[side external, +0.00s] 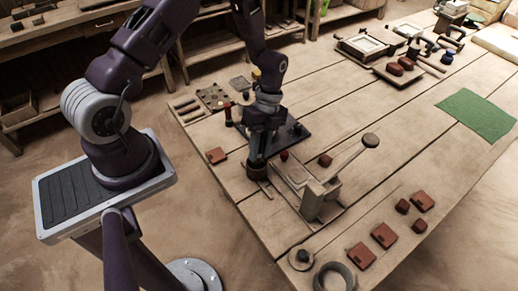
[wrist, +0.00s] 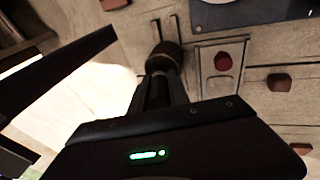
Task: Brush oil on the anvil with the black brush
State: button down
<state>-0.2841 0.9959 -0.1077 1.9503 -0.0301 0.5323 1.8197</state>
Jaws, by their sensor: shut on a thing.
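My gripper (side external: 258,153) points down at the front left edge of the table, just left of the tile press. In the wrist view my gripper (wrist: 160,88) is shut on a dark, slim thing that I take for the black brush; the fingers hide most of it. A small brown round pot (side external: 257,172) is right below the fingertips; its dark round top also shows in the wrist view (wrist: 165,54). Whether the brush tip is inside it is hidden. The press (side external: 318,200) has a pale flat bed with a red clay lump (wrist: 223,61) on it. I cannot tell which part is the anvil.
A dark plate (side external: 293,138) with small items lies behind my gripper. The press lever, ending in a round knob (side external: 370,140), rises to the right.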

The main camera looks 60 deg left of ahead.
jog(key=shift+f, duration=0.65)
dwell(1.2)
jog(key=shift+r, duration=3.6)
